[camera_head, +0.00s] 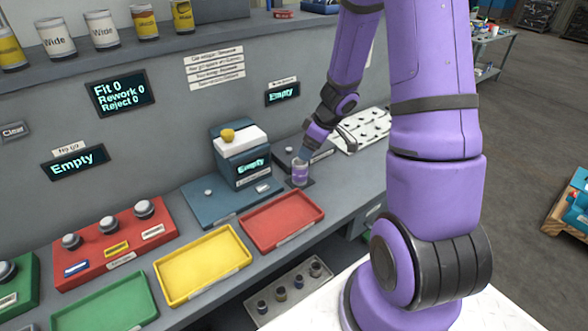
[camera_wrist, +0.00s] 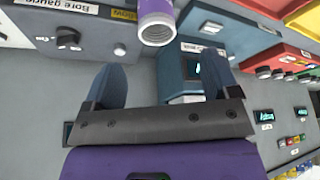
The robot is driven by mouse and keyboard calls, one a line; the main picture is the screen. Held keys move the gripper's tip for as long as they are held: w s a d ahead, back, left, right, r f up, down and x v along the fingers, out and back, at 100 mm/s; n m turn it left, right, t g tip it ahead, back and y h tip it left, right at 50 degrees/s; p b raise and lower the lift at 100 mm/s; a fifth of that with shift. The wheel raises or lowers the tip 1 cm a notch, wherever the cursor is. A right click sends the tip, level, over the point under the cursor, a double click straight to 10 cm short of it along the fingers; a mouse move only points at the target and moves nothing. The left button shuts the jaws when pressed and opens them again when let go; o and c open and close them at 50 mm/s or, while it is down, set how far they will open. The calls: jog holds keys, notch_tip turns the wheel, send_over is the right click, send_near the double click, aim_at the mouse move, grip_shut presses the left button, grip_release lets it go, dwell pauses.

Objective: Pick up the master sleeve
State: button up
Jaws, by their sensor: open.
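The master sleeve (camera_head: 299,175) looks like a short purple cylinder with a pale rim, upright on a small dark pad on the bench. In the wrist view the sleeve (camera_wrist: 156,20) shows at the top edge, partly cut off, with its open ring end toward the camera. My gripper (camera_head: 304,155) is close beside the sleeve's top in the head view. In the wrist view my gripper (camera_wrist: 164,62) has its two blue fingers spread wide with nothing between them. The sleeve lies beyond the fingertips, roughly in line with the gap. Contact cannot be told.
A gauge box with an "Empty" display (camera_head: 245,165) stands left of the sleeve. A red tray (camera_head: 282,222), a yellow tray (camera_head: 203,263) and a green tray (camera_head: 108,305) line the bench front. A white perforated board (camera_head: 362,128) lies right, behind my arm.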

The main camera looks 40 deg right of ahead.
aim_at(297, 166)
jog(key=shift+x, duration=5.35)
jog(key=shift+w+d, duration=0.1)
jog(key=shift+d, duration=0.1)
jog(key=shift+c, duration=0.3)
jog(key=c, duration=1.2)
jog(key=shift+r, duration=0.15)
